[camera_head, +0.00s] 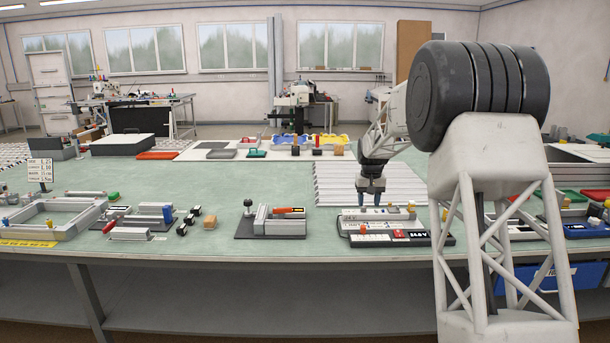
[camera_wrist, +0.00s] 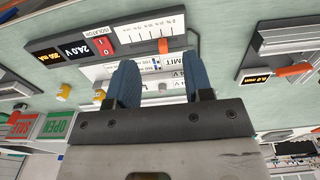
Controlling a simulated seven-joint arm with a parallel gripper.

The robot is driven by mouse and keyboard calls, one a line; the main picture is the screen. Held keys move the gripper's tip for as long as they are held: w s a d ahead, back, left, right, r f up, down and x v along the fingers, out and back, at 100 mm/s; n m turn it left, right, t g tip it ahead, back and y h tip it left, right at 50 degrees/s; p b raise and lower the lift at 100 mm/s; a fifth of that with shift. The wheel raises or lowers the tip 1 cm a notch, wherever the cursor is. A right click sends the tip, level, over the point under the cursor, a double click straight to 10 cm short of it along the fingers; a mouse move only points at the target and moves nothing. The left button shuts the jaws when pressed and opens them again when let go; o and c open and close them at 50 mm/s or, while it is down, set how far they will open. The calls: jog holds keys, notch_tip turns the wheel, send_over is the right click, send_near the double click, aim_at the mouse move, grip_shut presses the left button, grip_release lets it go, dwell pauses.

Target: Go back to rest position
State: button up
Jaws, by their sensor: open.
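My gripper (camera_head: 370,198) points down over the back part of a control panel (camera_head: 362,239) near the table's front edge. In the wrist view my gripper (camera_wrist: 163,78) shows two blue fingers spread apart with nothing held between them. Beyond the fingers lies the panel (camera_wrist: 72,42), with a 24.0 V display, an amber mA display, a red isolator switch and a scale with an orange pointer. Whether the fingertips touch the panel I cannot tell. My arm stands at the right of the head view.
Left of the panel sits a grey fixture (camera_head: 285,227) with an orange-handled tool. Farther left are a grey frame (camera_head: 60,232) and several small blocks. A ribbed white mat (camera_head: 335,186) lies behind the panel. The green table top (camera_head: 200,180) has bare room at centre-left.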

jog(key=s+a+r, duration=0.1)
jog(key=s+r, duration=0.3)
jog(key=s, duration=0.7)
jog(key=s+a+r+t, duration=0.1)
jog(key=s+r, duration=0.4)
jog(key=s, duration=0.6)
jog(key=s+a+r, duration=0.1)
jog(key=s+r, duration=0.3)
jog(key=s, duration=0.7)
jog(key=s+f, duration=0.3)
jog(key=s, duration=1.3)
jog(key=s+f+t, duration=0.1)
jog(key=s+f, duration=0.3)
jog(key=s, duration=1.2)
jog(key=shift+s+a, duration=0.4)
jog(key=shift+f, duration=0.1)
dwell(1.0)
